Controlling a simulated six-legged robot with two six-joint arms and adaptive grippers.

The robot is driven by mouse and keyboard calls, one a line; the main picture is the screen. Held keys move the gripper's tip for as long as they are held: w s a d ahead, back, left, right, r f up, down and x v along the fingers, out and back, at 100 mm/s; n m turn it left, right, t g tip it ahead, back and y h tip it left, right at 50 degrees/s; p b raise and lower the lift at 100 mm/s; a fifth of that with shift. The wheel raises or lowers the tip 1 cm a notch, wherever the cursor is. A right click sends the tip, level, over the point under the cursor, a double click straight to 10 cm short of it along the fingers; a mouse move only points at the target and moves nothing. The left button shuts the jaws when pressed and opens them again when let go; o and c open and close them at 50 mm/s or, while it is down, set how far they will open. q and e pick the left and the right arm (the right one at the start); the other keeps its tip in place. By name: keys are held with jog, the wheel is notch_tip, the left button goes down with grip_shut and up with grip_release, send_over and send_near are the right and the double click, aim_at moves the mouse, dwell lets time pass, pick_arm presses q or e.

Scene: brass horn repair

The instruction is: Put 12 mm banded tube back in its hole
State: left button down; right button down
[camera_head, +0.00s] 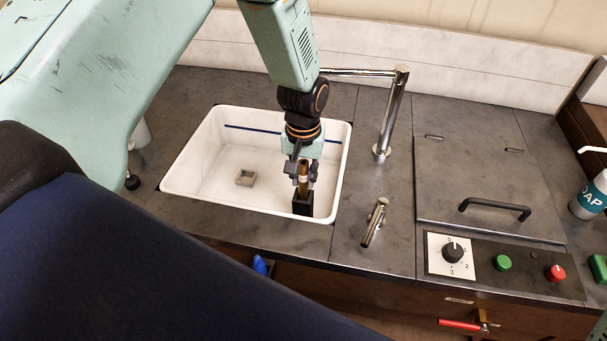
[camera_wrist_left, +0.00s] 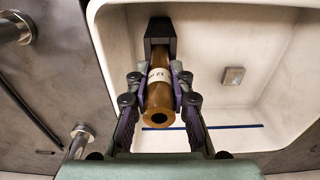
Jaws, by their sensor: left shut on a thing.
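The 12 mm banded tube (camera_head: 303,173) is a brass tube with a white label band. My left gripper (camera_head: 302,180) is shut on it over the sink, and the tube stands roughly upright. In the left wrist view, the tube (camera_wrist_left: 159,97) is between the fingers of the gripper (camera_wrist_left: 158,78), its open near end facing the camera and part of a "12" marking on its band. The tube's far end meets a black block (camera_head: 302,207), also seen in the left wrist view (camera_wrist_left: 160,36). I cannot tell how deep it sits, and the hole is hidden. My right gripper is not in view.
The white sink (camera_head: 190,170) has a small grey square drain (camera_head: 246,178) and a blue line on its wall. A chrome faucet (camera_head: 393,110) and a short chrome lever (camera_head: 375,222) stand right of the sink. A handled lid (camera_head: 470,165) and control panel lie further right.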

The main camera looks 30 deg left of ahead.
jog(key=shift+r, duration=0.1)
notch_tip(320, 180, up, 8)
jog(key=p, duration=0.8)
dwell(0.9)
